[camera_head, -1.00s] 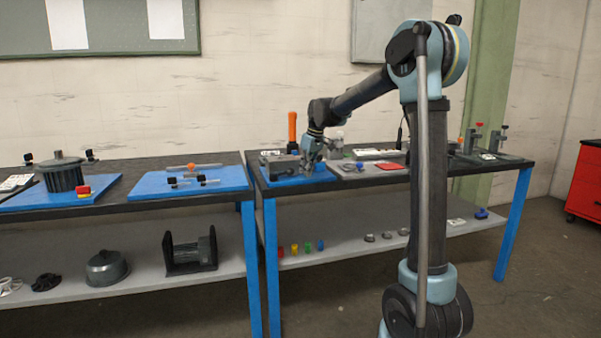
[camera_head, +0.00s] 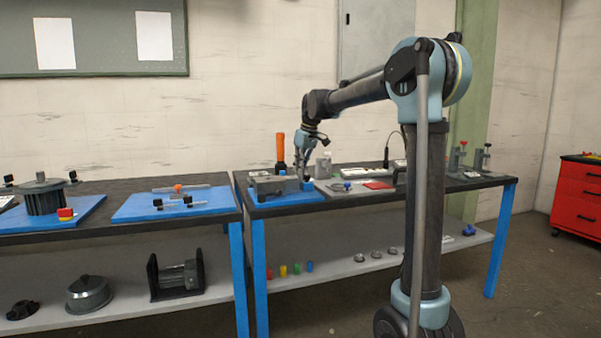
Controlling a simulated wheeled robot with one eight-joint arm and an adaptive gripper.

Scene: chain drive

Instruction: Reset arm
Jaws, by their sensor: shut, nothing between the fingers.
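My gripper (camera_head: 303,172) hangs from my bent arm over the right workbench (camera_head: 360,202), with its fingertips low. It is small in the head view, but it looks shut and empty. It is beside the right side of a grey block-shaped part (camera_head: 274,187) on a blue mat (camera_head: 290,199). I cannot tell whether the fingertips touch anything there. My arm's upright column stands in front of the bench and hides part of it.
An orange-handled tool (camera_head: 280,150) stands upright behind the grey part. A red flat piece (camera_head: 377,185) lies right of the blue mat, and clamps (camera_head: 482,156) stand at the bench's right end. The left bench (camera_head: 130,215) holds more parts. A red cabinet (camera_head: 577,195) is far right.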

